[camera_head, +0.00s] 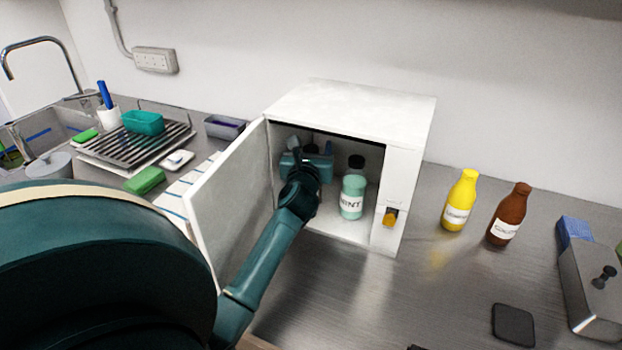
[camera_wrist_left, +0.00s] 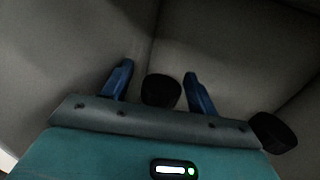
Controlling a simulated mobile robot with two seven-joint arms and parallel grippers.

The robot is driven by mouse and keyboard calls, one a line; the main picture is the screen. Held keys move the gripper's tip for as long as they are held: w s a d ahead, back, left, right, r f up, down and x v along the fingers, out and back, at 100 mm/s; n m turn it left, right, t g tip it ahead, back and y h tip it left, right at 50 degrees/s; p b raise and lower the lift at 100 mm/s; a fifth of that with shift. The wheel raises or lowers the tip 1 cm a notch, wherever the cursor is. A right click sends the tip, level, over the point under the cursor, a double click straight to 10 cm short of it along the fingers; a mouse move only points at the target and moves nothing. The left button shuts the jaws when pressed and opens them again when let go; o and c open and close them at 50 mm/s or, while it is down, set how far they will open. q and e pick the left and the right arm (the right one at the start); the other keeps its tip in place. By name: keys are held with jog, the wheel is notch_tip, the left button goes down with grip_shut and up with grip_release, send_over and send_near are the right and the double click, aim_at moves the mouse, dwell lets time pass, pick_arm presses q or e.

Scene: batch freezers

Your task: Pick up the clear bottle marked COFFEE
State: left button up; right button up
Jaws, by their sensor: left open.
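My left gripper (camera_head: 310,148) reaches into the open white freezer box (camera_head: 350,105). Its jaws are open. In the left wrist view, a black round cap (camera_wrist_left: 161,90) lies between the two blue fingers (camera_wrist_left: 158,68), with space on both sides. The bottle under this cap is hidden by my gripper and no COFFEE label shows. A mint-green bottle (camera_head: 352,198) with a black cap and a label reading "INT" in part stands upright to the right of my gripper. A second black cap (camera_wrist_left: 273,132) shows at the right of the wrist view. My right gripper is not in view.
The freezer door (camera_head: 232,205) stands open on the left, close to my left arm. Yellow (camera_head: 459,200) and brown (camera_head: 508,214) bottles stand on the counter right of the freezer. A metal box (camera_head: 592,290) and a dark pad (camera_head: 513,324) are further right. A dish rack (camera_head: 135,145) is left.

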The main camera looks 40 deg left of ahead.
pick_arm(q)
grip_shut()
dwell(0.5)
jog(key=shift+r, duration=0.1)
